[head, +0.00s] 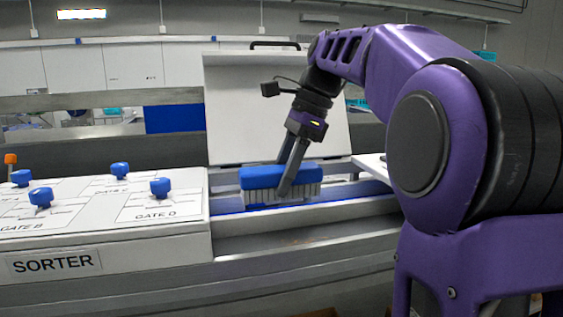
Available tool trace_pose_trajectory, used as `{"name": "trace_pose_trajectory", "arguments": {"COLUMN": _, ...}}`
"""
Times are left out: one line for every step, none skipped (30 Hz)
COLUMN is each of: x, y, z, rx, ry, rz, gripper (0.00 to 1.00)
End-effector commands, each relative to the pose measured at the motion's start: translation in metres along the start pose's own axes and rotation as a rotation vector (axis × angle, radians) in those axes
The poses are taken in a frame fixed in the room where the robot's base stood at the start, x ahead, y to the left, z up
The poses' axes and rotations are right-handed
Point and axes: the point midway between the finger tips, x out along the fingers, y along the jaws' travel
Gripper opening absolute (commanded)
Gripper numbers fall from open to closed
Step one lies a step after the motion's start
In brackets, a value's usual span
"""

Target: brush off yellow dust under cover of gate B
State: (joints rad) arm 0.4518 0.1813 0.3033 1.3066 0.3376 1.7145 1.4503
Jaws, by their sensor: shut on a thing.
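My gripper (284,190) is shut on a brush with a blue back (257,178) and pale bristles pointing down. The brush is over the blue channel (345,191) to the right of the sorter's panel; I cannot tell whether the bristles touch it. A white cover (236,112) with a black handle stands raised behind the brush. The "GATE B" label (22,227) is on the panel at the left, near a blue knob (41,197). No yellow dust shows clearly; the channel under the brush is hidden.
The white sorter panel (170,239) carries several blue knobs, a "GATE D" label and an orange knob (10,160) at the far left. A metal ledge (310,240) runs in front of the channel. White cabinets (130,66) line the back.

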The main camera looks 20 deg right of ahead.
Motion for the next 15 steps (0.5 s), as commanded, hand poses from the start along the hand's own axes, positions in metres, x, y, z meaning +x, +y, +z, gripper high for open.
{"name": "trace_pose_trajectory", "arguments": {"x": 0.006, "y": 0.001, "z": -0.002, "rx": 0.000, "ry": 0.000, "rz": 0.002, "gripper": 0.10}}
{"name": "trace_pose_trajectory", "arguments": {"x": 0.009, "y": 0.001, "z": -0.004, "rx": 0.000, "ry": 0.000, "rz": 0.001, "gripper": 0.10}}
{"name": "trace_pose_trajectory", "arguments": {"x": 0.014, "y": 0.001, "z": -0.005, "rx": 0.000, "ry": 0.000, "rz": 0.002, "gripper": 0.10}}
{"name": "trace_pose_trajectory", "arguments": {"x": 0.019, "y": 0.001, "z": -0.008, "rx": 0.000, "ry": 0.000, "rz": 0.001, "gripper": 0.10}}
{"name": "trace_pose_trajectory", "arguments": {"x": 0.024, "y": 0.001, "z": -0.010, "rx": 0.000, "ry": 0.000, "rz": 0.000, "gripper": 0.10}}
{"name": "trace_pose_trajectory", "arguments": {"x": 0.029, "y": 0.001, "z": -0.012, "rx": 0.000, "ry": 0.000, "rz": 0.000, "gripper": 0.10}}
{"name": "trace_pose_trajectory", "arguments": {"x": 0.032, "y": 0.001, "z": -0.013, "rx": 0.000, "ry": 0.000, "rz": 0.000, "gripper": 0.10}}
{"name": "trace_pose_trajectory", "arguments": {"x": 0.035, "y": 0.001, "z": -0.015, "rx": 0.000, "ry": 0.000, "rz": 0.000, "gripper": 0.10}}
{"name": "trace_pose_trajectory", "arguments": {"x": 0.040, "y": 0.001, "z": -0.017, "rx": 0.000, "ry": 0.000, "rz": 0.000, "gripper": 0.10}}
{"name": "trace_pose_trajectory", "arguments": {"x": 0.043, "y": 0.001, "z": -0.018, "rx": 0.000, "ry": 0.000, "rz": 0.001, "gripper": 0.10}}
{"name": "trace_pose_trajectory", "arguments": {"x": 0.046, "y": 0.001, "z": -0.019, "rx": 0.000, "ry": 0.000, "rz": 0.001, "gripper": 0.10}}
{"name": "trace_pose_trajectory", "arguments": {"x": 0.051, "y": 0.001, "z": -0.021, "rx": 0.000, "ry": 0.000, "rz": 0.001, "gripper": 0.10}}
{"name": "trace_pose_trajectory", "arguments": {"x": 0.054, "y": 0.001, "z": -0.022, "rx": 0.000, "ry": 0.001, "rz": 0.000, "gripper": 0.10}}
{"name": "trace_pose_trajectory", "arguments": {"x": 0.057, "y": 0.001, "z": -0.023, "rx": -0.001, "ry": 0.001, "rz": 0.000, "gripper": 0.10}}
{"name": "trace_pose_trajectory", "arguments": {"x": 0.061, "y": 0.001, "z": -0.025, "rx": -0.001, "ry": 0.000, "rz": 0.001, "gripper": 0.10}}
